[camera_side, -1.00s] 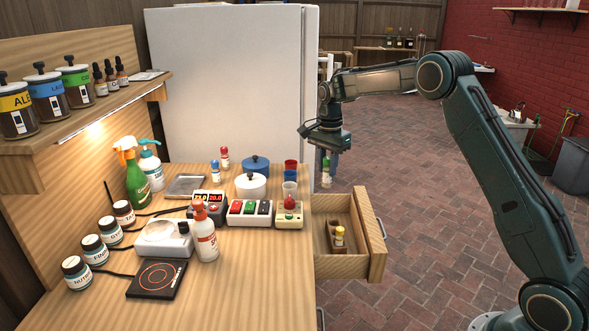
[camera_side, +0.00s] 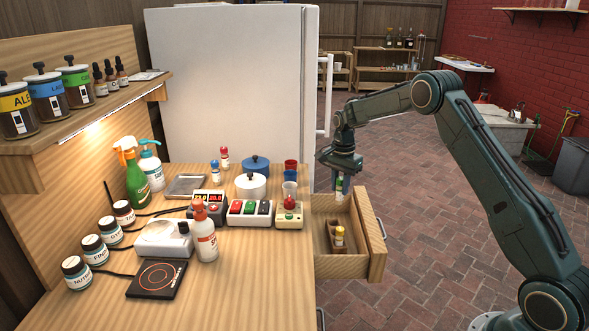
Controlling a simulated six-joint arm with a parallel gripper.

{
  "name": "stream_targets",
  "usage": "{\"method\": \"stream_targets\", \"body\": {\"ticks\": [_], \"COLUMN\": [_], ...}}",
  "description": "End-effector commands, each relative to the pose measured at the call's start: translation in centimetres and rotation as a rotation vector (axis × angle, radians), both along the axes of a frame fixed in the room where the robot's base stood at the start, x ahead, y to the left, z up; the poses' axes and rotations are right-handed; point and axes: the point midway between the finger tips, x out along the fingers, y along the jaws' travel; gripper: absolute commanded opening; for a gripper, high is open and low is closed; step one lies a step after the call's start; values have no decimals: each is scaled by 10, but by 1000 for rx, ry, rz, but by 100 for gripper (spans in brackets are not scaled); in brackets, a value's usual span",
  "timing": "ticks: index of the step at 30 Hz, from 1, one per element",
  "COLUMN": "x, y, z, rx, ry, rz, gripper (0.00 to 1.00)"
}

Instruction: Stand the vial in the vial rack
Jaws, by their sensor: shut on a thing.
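My gripper (camera_side: 341,175) is shut on a small vial (camera_side: 339,187) with a green and pale label. It holds the vial roughly upright above the back part of the open drawer. The jaws hide the vial's top. The vial rack (camera_side: 332,231) is a small wooden block inside the drawer, below and in front of my gripper. The rack's holes are too small to make out clearly.
The wooden drawer (camera_side: 375,235) is pulled out to the right of the bench, its walls around the rack. On the bench edge nearby stand cups (camera_side: 290,189), a switch box with a red knob (camera_side: 289,214) and a white pot (camera_side: 250,187). The fridge (camera_side: 230,80) stands behind.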

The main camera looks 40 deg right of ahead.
Motion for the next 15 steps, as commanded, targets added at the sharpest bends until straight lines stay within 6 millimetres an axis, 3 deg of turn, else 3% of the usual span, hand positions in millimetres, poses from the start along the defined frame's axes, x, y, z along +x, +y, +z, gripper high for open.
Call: {"method": "stream_targets", "body": {"ticks": [9, 15], "x": [-1, 0], "y": [0, 0], "z": [-62, -93], "rx": [1, 0], "ry": [3, 1], "rz": [0, 0], "gripper": [0, 0]}}
